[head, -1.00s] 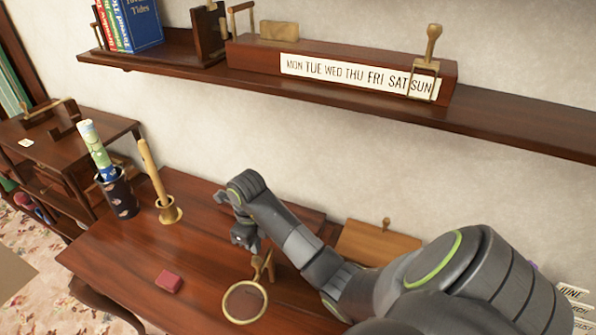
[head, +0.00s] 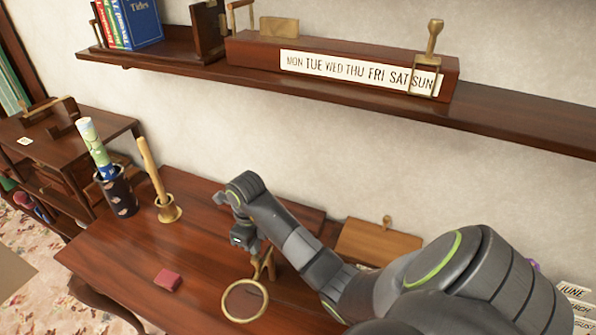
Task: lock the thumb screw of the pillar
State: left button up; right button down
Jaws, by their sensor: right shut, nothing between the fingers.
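A round brass-rimmed lens (head: 227,309) stands near the front of the desk, with a short brass pillar (head: 266,266) behind its upper right edge. The pillar is partly covered by my right arm, and I cannot make out its thumb screw. My right arm comes in from the right. Its gripper (head: 242,240) points down just left of the pillar, above the desk. It is shut and empty. Whether it touches the pillar I cannot tell. My left gripper is out of view.
A red block (head: 166,281) lies left of the lens. A wooden box (head: 378,243) is behind my arm. A wall shelf (head: 500,112) runs above.

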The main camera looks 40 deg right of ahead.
notch_tip(320, 180, up, 7)
jog(key=p, duration=0.6)
jog(key=shift+p, duration=0.35)
